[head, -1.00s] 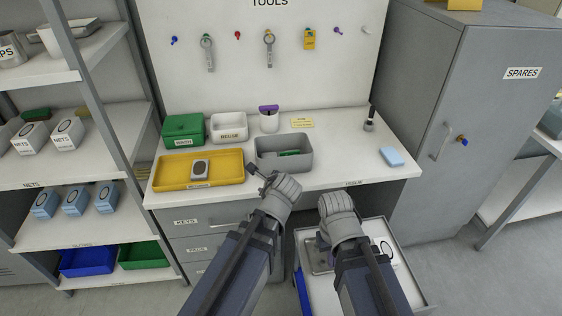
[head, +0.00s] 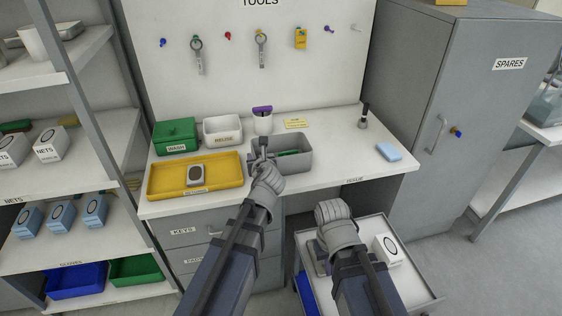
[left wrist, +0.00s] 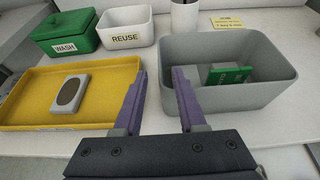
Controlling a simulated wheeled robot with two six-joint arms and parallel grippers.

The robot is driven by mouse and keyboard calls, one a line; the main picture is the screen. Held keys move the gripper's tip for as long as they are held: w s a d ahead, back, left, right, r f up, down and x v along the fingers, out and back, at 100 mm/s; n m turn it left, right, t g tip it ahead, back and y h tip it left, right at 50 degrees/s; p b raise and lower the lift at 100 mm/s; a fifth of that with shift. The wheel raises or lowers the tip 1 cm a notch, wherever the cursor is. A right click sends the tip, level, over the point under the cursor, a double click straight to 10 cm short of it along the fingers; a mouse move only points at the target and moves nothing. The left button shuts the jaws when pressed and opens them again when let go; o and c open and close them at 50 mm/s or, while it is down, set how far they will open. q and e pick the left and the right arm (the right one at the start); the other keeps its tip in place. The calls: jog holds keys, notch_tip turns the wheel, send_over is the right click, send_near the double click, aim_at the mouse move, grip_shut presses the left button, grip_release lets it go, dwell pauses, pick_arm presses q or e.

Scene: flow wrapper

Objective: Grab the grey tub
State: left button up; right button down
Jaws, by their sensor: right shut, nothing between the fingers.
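The grey tub (head: 300,160) stands on the worktop right of the yellow tray; it fills the right of the left wrist view (left wrist: 245,95). A green piece (left wrist: 229,74) and grey pieces lie inside it. My left gripper (head: 262,146) is at the tub's left end. In the left wrist view its jaws (left wrist: 159,74) are open and empty. The left finger shows outside the tub, and the right finger overlaps its near left wall; I cannot tell whether they straddle the wall.
Behind stand the green WASH tub (head: 175,136), the white REUSE tub (head: 222,129) and a white cup (head: 262,124). A blue block (head: 388,152) lies right.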

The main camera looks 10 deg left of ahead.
pick_arm(q)
jog(key=x, duration=0.3)
jog(key=shift+b, duration=0.3)
jog(key=shift+f+b+x, duration=0.25)
jog(key=shift+b+x, duration=0.95)
jog(key=shift+x, duration=1.35)
jog(key=shift+s, duration=0.15)
grip_shut()
